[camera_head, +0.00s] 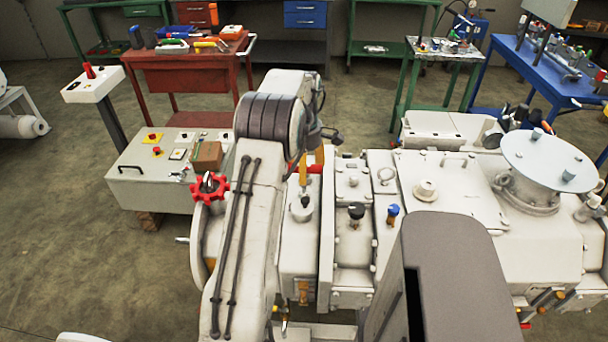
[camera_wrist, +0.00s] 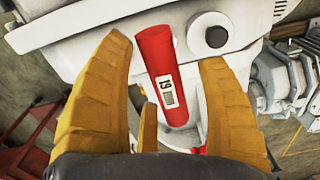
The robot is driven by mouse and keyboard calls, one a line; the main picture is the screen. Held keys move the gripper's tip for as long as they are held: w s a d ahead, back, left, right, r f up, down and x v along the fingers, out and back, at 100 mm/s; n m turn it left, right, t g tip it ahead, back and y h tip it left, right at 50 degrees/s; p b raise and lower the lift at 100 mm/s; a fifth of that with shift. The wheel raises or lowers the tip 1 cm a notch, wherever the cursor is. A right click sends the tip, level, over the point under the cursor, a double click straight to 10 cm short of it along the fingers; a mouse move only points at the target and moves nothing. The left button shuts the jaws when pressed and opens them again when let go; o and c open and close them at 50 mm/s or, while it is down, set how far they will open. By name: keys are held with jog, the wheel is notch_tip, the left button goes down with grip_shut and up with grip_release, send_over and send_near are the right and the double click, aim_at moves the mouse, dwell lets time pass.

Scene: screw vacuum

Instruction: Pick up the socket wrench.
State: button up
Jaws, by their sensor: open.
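A red handle with a small white size label, which appears to be the socket wrench (camera_wrist: 160,60), stands out between my yellow fingers in the wrist view. My gripper (camera_wrist: 165,52) is open, with fingers on both sides of the red handle and a gap on each side. In the head view my gripper (camera_head: 311,163) is at the white vacuum machine, behind my arm. A bit of red (camera_head: 316,169) shows beside the yellow fingers there; most of it is hidden.
The white vacuum machine (camera_head: 452,190) fills the right and middle, with knobs and lids close to my gripper. A control box (camera_head: 150,185) stands to its left. A red tool table (camera_head: 185,75), a green one (camera_head: 440,52) and a blue one (camera_head: 530,65) stand behind.

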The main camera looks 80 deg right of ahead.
grip_shut()
dwell(0.6)
jog(key=shift+r, duration=0.1)
jog(key=shift+r, duration=0.5)
jog(key=r, duration=0.3)
jog(key=shift+s+d+r, duration=0.1)
jog(key=shift+s+r, duration=0.15)
jog(key=shift+s, duration=0.15)
jog(key=s+r+p, duration=0.3)
jog(key=s+r, duration=0.3)
jog(key=s, duration=0.5)
jog(key=shift+d+r, duration=0.2)
jog(key=shift+d, duration=0.25)
